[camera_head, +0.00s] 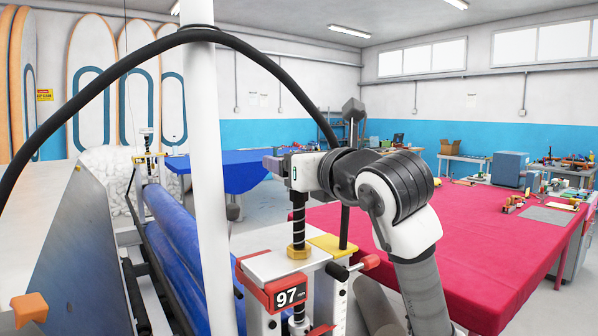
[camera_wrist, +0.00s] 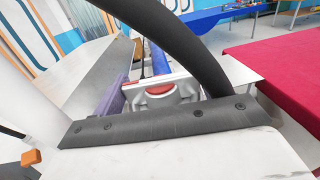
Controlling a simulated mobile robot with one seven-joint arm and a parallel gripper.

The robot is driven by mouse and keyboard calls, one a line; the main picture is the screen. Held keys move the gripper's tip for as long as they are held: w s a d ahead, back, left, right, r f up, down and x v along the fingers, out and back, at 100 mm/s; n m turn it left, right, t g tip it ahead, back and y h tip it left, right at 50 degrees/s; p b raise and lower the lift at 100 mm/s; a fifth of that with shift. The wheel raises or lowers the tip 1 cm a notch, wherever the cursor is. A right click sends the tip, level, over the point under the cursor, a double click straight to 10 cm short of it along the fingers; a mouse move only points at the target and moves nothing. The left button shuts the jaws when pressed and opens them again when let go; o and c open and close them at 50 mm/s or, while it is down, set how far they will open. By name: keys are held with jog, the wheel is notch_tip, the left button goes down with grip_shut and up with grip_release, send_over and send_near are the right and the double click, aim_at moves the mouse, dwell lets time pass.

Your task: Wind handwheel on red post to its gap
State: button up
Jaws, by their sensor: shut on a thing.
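The red post shows in the head view as a pale stand with a red bracket (camera_head: 262,282) and a display (camera_head: 290,295) reading 97. A black threaded screw (camera_head: 298,222) rises upright from it through a brass nut (camera_head: 299,251). My gripper (camera_head: 277,164) is at the top of this screw, shut on the handwheel, which it mostly hides. In the wrist view a grey hub with a red round cap (camera_wrist: 159,88) shows beyond the dark bolted bar; I take it for the handwheel's middle. The gap itself cannot be made out.
A white column (camera_head: 207,170) stands close left of the screw, with a black hose (camera_head: 258,57) arching across. A black lever with a red knob (camera_head: 370,262) sticks out right of the post. Blue rolls (camera_head: 175,235) lie left; a red-covered table (camera_head: 470,235) is right.

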jog(key=shift+r+m+t+h+b, duration=0.15)
jog(key=shift+m+t+h+b, duration=0.8)
jog(key=shift+h, duration=0.65)
jog(key=shift+m, duration=0.25)
jog(key=shift+r, duration=0.1)
jog(key=o, duration=1)
jog(key=shift+s, duration=0.1)
jog(key=b+v, duration=0.5)
jog(key=v, duration=0.8)
jog(key=shift+s, duration=0.35)
jog(key=shift+d, duration=0.1)
